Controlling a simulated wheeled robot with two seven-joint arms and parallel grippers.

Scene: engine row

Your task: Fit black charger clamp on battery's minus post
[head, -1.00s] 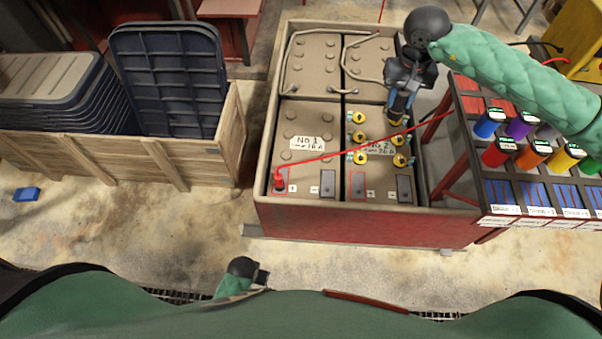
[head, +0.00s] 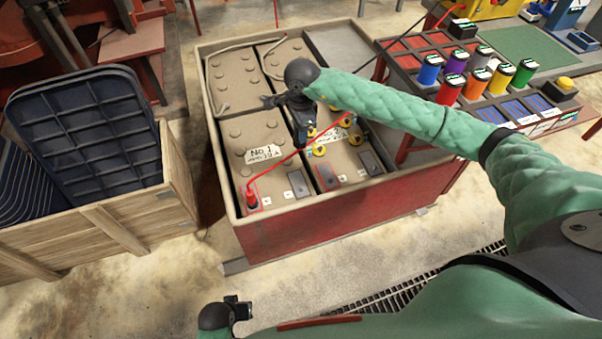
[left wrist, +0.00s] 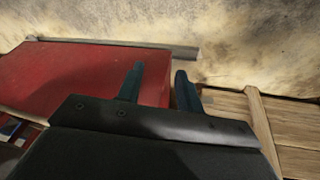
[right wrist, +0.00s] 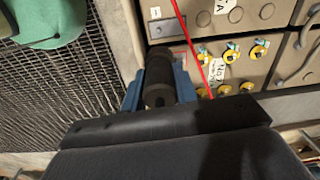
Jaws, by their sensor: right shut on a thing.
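My right gripper (head: 304,137) is over the seam between battery No 1 (head: 235,143) and battery No 2 (head: 370,140). It is shut on a black cylindrical thing, which looks like the black clamp (right wrist: 158,75), between blue fingers in the right wrist view. The arm hides most of it in the head view. Battery No 1's grey minus post (head: 298,184) is at its front right, bare. It seems to show in the right wrist view (right wrist: 163,29) beyond the clamp. A red clamp (head: 251,197) sits on the front left post. My left gripper (head: 242,309) is open and empty.
A red cable (head: 290,158) crosses both batteries and passes close to the right gripper. The red crate's wall (head: 330,215) surrounds the batteries. A rack of coloured spools (head: 430,70) stands on the right, a wooden crate (head: 100,215) on the left.

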